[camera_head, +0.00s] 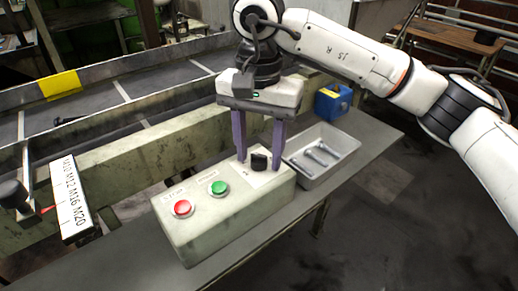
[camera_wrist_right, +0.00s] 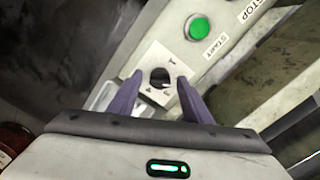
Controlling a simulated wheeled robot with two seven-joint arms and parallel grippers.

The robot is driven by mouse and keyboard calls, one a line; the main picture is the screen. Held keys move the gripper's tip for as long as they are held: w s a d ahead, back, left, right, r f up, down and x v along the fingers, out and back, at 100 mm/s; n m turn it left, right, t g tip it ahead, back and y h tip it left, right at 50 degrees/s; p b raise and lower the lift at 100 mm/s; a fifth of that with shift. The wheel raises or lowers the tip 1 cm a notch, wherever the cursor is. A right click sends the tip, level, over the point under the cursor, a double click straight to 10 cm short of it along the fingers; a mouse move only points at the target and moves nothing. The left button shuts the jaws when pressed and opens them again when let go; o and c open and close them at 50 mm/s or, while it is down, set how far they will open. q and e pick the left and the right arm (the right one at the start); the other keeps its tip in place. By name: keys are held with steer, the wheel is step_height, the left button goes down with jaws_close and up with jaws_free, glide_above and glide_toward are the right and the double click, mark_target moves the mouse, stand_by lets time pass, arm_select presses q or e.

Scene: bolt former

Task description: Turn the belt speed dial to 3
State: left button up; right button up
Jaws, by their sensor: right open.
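The belt speed dial (camera_head: 259,161) is a black knob on a white plate at the right end of the pale control box (camera_head: 215,228). In the right wrist view the dial (camera_wrist_right: 159,77) shows between the fingertips, with small marks around it on the plate. My right gripper (camera_head: 259,160) is open, pointing down, its purple fingers on either side of the dial. It also shows in the right wrist view (camera_wrist_right: 157,80). Whether the fingers touch the knob I cannot tell. Which mark the dial points to is too small to tell. My left gripper is not in view.
A green button (camera_head: 218,188) and a red button (camera_head: 182,208) sit left of the dial on the box. A grey tray (camera_head: 345,163) with metal bolts stands just right of it, a blue box (camera_head: 333,102) behind. A conveyor (camera_head: 150,93) runs behind. A label sign (camera_head: 72,200) is at left.

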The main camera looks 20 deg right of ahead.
steer(key=shift+c, duration=0.3)
steer(key=c, duration=1)
steer(key=shift+m, duration=0.3)
steer(key=m+b, duration=0.1)
steer(key=m, duration=0.2)
steer(key=shift+m, duration=0.3)
steer(key=m, duration=0.3)
steer(key=shift+m+b, duration=0.3)
steer(key=shift+b, duration=0.05)
steer(key=shift+m, duration=1.9)
